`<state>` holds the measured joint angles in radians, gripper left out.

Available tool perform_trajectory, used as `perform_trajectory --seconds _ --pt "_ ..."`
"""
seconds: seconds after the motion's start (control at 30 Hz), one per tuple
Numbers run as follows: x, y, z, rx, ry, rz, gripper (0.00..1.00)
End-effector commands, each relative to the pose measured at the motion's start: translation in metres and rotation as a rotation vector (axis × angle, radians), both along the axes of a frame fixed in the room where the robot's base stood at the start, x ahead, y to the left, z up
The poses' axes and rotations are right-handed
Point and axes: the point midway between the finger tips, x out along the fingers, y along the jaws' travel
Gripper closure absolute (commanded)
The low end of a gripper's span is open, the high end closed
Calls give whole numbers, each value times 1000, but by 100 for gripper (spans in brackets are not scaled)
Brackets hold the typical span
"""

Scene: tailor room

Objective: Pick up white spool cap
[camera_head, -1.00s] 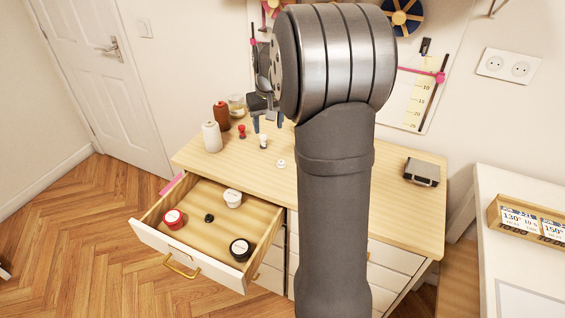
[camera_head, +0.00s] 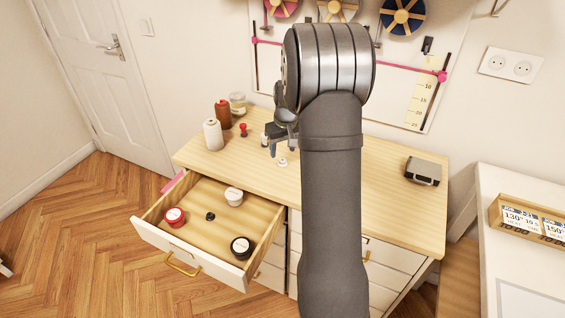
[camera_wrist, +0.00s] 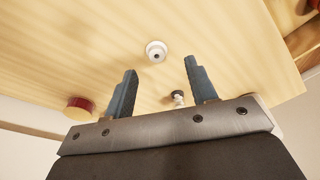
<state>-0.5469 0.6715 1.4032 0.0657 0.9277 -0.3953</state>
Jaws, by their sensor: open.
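The white spool cap (camera_head: 282,162) is a small round flanged piece lying on the wooden desk top. In the wrist view it shows as a white disc with a dark centre (camera_wrist: 157,50), a little beyond the fingertips and roughly between their lines. My gripper (camera_wrist: 160,68) is open with nothing held between its blue-grey fingers. In the head view my gripper (camera_head: 281,148) is above the desk, just behind the cap and partly hidden by my arm. I see no contact with the cap.
A white thread cone (camera_head: 212,135), a brown one (camera_head: 223,115) and a small red piece (camera_head: 243,130) stand to the left. The open drawer (camera_head: 192,262) holds red, white and black round items. A dark case (camera_head: 423,171) sits at the right.

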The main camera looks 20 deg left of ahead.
Motion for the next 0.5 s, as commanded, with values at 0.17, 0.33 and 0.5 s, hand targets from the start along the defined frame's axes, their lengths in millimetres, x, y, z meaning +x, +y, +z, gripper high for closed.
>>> perform_trajectory --seconds 0.17,0.33,0.5 --pt "3 1 -11 -1 2 0 48" --pt "10 3 -35 -1 2 -1 48" --pt "11 5 -52 0 0 0 48"
